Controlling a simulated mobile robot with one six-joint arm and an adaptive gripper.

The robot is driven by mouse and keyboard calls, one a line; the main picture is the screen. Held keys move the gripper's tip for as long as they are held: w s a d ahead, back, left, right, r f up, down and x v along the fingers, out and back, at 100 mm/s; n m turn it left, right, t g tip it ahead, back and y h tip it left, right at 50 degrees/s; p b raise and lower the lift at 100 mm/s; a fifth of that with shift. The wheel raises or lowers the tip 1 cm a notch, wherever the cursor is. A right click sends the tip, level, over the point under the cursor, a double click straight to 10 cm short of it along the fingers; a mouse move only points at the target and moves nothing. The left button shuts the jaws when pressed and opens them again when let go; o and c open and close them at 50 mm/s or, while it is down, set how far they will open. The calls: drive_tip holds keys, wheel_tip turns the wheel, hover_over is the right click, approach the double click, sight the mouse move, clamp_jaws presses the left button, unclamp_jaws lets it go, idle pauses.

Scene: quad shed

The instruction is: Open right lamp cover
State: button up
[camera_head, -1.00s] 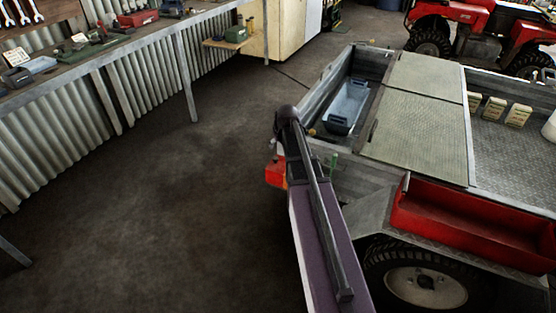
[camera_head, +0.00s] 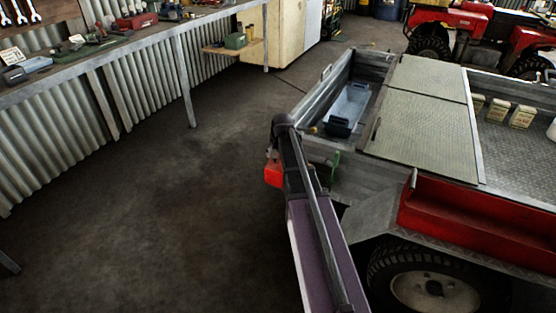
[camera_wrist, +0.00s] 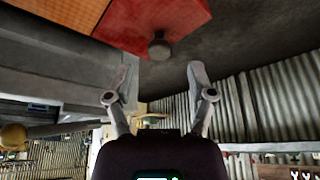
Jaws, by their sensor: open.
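The right lamp cover (camera_wrist: 150,22) is a red and orange block at the top of the wrist view, with a round grey knob (camera_wrist: 158,46) on its face. In the head view it is the small red shape (camera_head: 273,173) at the trailer's rear corner, partly hidden by my arm. My gripper (camera_wrist: 158,72) is open and empty. Its two fingers are spread to either side below the knob in the wrist view, and I see no contact with it. My arm hides the gripper in the head view.
The grey metal trailer (camera_head: 320,155) holds a blue-grey bin (camera_head: 350,103) and has a red side tray (camera_head: 480,215) above its wheel (camera_head: 430,285). A workbench (camera_head: 130,45) runs along the corrugated wall at left. The concrete floor (camera_head: 160,220) between is clear.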

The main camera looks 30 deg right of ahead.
drive_tip(key=shift+b+x, duration=1)
drive_tip(key=shift+x, duration=0.4)
